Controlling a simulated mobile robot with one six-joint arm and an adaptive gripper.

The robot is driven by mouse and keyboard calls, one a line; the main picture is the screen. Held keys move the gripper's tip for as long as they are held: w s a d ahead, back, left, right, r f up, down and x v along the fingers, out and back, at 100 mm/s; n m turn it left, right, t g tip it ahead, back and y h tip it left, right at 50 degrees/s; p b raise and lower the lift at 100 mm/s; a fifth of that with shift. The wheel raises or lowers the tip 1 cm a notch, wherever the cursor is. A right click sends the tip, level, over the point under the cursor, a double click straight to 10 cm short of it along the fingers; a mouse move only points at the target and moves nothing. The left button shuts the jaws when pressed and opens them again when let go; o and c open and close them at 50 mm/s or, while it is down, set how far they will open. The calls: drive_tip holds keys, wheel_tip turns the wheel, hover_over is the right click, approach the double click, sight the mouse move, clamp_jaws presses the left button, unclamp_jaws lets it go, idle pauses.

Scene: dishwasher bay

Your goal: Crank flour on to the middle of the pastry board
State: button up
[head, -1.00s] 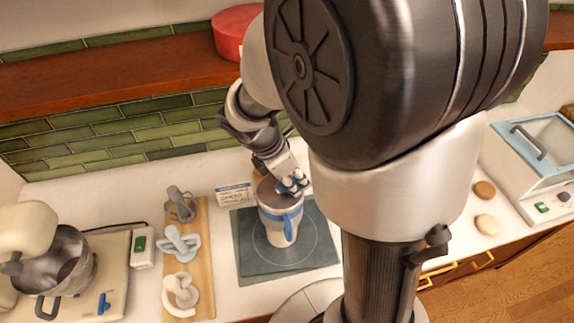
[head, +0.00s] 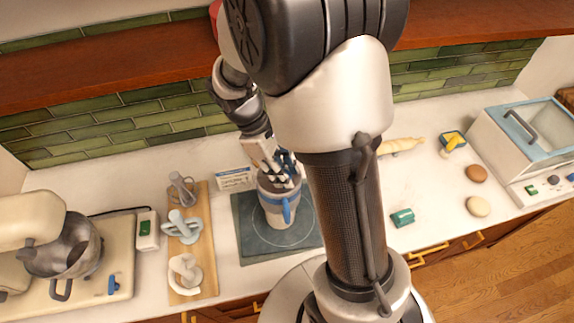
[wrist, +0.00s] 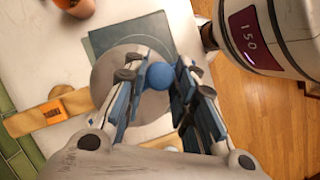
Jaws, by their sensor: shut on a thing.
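The flour sifter (head: 275,213) is a pale cup with a blue band and blue side handle. It stands upright on the pastry board (head: 248,243), a dark slate square marked with a circle. My gripper (head: 280,174) is at the top of the sifter. In the wrist view, the fingers of my gripper (wrist: 158,82) are around a blue ball knob (wrist: 160,75) above the sifter's grey round top (wrist: 106,78). The board (wrist: 105,38) shows beyond it. Any flour under the sifter is hidden.
A stand mixer (head: 28,222) is at the left. A wooden board (head: 186,293) with several mixer attachments lies beside the pastry board. A small card (head: 234,178) stands behind. A rolling pin (head: 402,146), a teal item (head: 403,217) and a glass-lidded appliance (head: 530,145) are at right.

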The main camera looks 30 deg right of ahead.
drive_tip(key=m, duration=0.1)
drive_tip(key=a+m+y+p, duration=0.1)
drive_tip(key=shift+w+r+m+g, duration=0.1)
drive_tip(key=shift+w+m+g, duration=0.05)
drive_tip(key=shift+m+g, duration=0.2)
drive_tip(key=m, duration=0.2)
drive_tip(key=m+y, duration=0.1)
drive_tip(key=shift+w+a+m+g+p, duration=0.25)
drive_tip(key=shift+w+a+m+p, duration=0.1)
drive_tip(key=shift+a, duration=0.05)
drive_tip(key=m+y, duration=0.1)
drive_tip(key=m, duration=0.1)
drive_tip(key=w+a+m+y, duration=0.1)
drive_tip(key=m, duration=0.1)
drive_tip(key=shift+w+m+p, duration=0.1)
drive_tip(key=shift+m+p, duration=0.2)
drive_tip(key=shift+p, duration=0.1)
drive_tip(key=shift+w+a+m+y, duration=0.1)
drive_tip(key=shift+w+m+y, duration=0.2)
drive_tip(key=shift+m, duration=0.5)
drive_tip(key=shift+w+a+m+y, duration=0.1)
drive_tip(key=shift+w+m+y, duration=0.15)
drive_tip(key=shift+m, duration=0.55)
drive_tip(key=shift+t, duration=0.4)
drive_tip(key=o, duration=1.1)
drive_tip(key=shift+c, duration=0.2)
